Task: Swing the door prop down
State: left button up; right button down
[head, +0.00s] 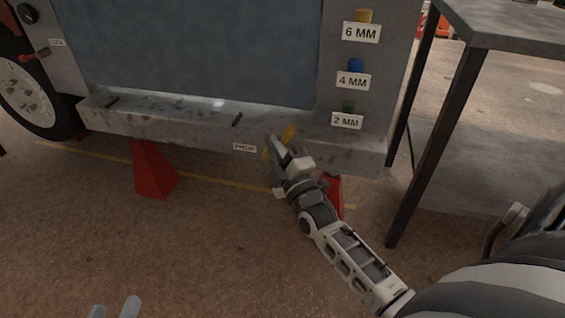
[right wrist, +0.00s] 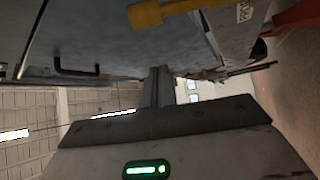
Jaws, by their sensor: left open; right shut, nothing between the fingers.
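The yellow door prop (head: 288,134) lies slanted on the front of the grey sill, just right of a label that seems to read PROP (head: 244,148). My right gripper (head: 271,139) is in front of it and hides its middle. In the right wrist view the prop (right wrist: 165,12) crosses the top edge, beyond the fingers (right wrist: 158,72), which are together with nothing between them. I cannot tell whether they touch the prop.
The grey frame's sill (head: 190,122) stands on red supports (head: 153,170). Coloured knobs labelled 6 MM (head: 364,15), 4 MM (head: 355,65) and 2 MM (head: 348,106) are on the right post. A dark-legged table (head: 505,22) stands at right. The floor in front is open.

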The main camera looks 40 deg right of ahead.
aim_at(285, 139)
jog(key=d, duration=0.1)
jog(key=w+d+b, duration=0.1)
jog(key=d+b, duration=0.1)
jog(key=shift+w+d+f, duration=0.3)
jog(key=shift+d, duration=0.05)
pick_arm(q)
jog(key=shift+w+d+r+n+t+h, duration=0.15)
jog(key=shift+d+r+n+t+h, duration=0.2)
jog(key=shift+r+h, duration=0.2)
jog(key=shift+a, duration=0.1)
pick_arm(e)
jog(key=shift+s+d, duration=0.1)
jog(key=shift+s+f, duration=0.1)
jog(key=shift+f, duration=0.05)
pick_arm(q)
jog(key=shift+a+f+b, duration=0.15)
jog(key=shift+b, duration=0.15)
pick_arm(e)
jog(key=shift+d+m+t, duration=0.15)
jog(key=shift+m+t, duration=0.15)
jog(key=shift+m, duration=0.1)
